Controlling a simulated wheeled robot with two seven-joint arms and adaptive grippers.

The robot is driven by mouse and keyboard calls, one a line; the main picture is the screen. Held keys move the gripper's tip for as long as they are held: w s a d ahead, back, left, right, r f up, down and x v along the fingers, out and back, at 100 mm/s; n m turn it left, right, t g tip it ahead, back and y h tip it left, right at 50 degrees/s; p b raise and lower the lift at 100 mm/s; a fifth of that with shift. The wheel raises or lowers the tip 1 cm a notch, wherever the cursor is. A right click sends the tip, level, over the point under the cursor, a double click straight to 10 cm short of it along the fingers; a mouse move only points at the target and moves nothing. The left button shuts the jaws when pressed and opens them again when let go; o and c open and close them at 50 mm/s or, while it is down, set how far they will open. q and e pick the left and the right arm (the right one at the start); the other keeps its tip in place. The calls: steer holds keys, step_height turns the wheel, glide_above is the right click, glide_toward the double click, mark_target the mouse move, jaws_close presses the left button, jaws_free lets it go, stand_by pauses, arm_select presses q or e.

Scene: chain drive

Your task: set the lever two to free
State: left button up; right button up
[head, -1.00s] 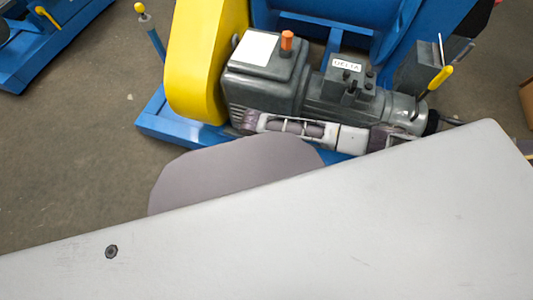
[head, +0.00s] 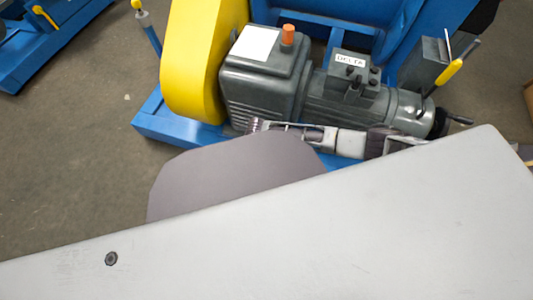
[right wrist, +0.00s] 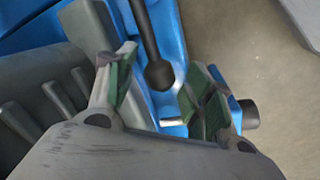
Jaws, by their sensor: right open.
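In the right wrist view, a dark rod with a round black knob (right wrist: 159,75) reaches down between the fingers of my right gripper (right wrist: 162,92). The gripper is open, with green pads on both sides of the knob and apart from it. In the head view, my right gripper (head: 262,126) lies low along the near side of the grey gearbox (head: 262,80); the knob is hidden there. A lever with a yellow grip (head: 449,72) stands at the motor's right end. I see no label that tells which lever is lever two. My left gripper is not in view.
The motor (head: 345,100) carries a DELTA label (head: 347,60). A yellow guard (head: 200,60) stands left of the gearbox, on a blue frame (head: 160,122). A yellow-tipped post (head: 137,5) is farther left. Bare floor (head: 90,130) lies to the left.

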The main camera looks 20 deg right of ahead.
steer(key=shift+f, duration=0.3)
jaws_close()
stand_by(0.4)
